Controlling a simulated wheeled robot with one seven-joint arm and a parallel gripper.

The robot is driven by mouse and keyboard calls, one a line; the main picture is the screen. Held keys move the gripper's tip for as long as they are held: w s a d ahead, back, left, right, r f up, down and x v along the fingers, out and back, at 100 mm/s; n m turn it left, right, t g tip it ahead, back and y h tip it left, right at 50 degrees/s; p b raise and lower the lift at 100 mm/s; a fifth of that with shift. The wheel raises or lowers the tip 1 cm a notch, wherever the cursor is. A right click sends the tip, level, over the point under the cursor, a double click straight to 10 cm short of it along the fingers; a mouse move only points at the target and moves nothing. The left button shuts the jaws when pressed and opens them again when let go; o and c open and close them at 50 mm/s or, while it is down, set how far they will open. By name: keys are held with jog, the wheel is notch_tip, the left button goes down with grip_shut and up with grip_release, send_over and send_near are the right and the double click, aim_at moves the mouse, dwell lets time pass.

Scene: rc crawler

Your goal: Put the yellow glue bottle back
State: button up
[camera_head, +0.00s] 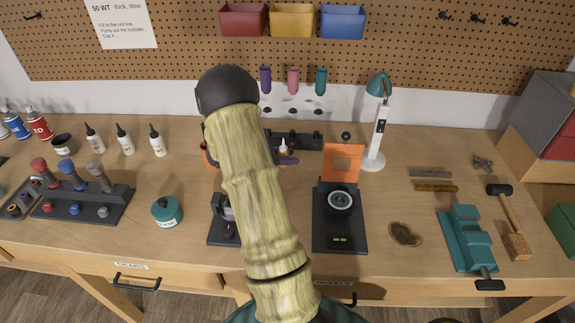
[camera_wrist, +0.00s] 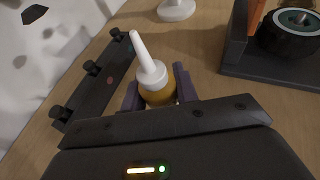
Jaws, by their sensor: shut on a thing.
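The yellow glue bottle (camera_wrist: 157,92) has a white cap and a long white nozzle. It stands nearly upright between the two dark fingers of my gripper (camera_wrist: 158,88), which is shut on it. In the head view the bottle (camera_head: 283,147) shows only as a small white and yellow tip beside my arm, in front of a black rack (camera_head: 308,141). In the wrist view the rack (camera_wrist: 92,92) lies just left of the bottle, with dark knobs and small coloured dots along it. The bottle's base is hidden by my gripper, so I cannot tell whether it touches the table.
A black stand with an orange plate (camera_head: 342,165) and a wheel is right of my arm. A white and teal lamp (camera_head: 376,140) stands behind it. Several white bottles (camera_head: 125,140) and a teal jar (camera_head: 167,211) are left. My arm hides the middle of the bench (camera_head: 400,205).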

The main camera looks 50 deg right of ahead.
jog(key=shift+f, duration=1.85)
jog(key=shift+f, duration=0.2)
jog(key=o, duration=1.1)
jog(key=shift+c, duration=0.2)
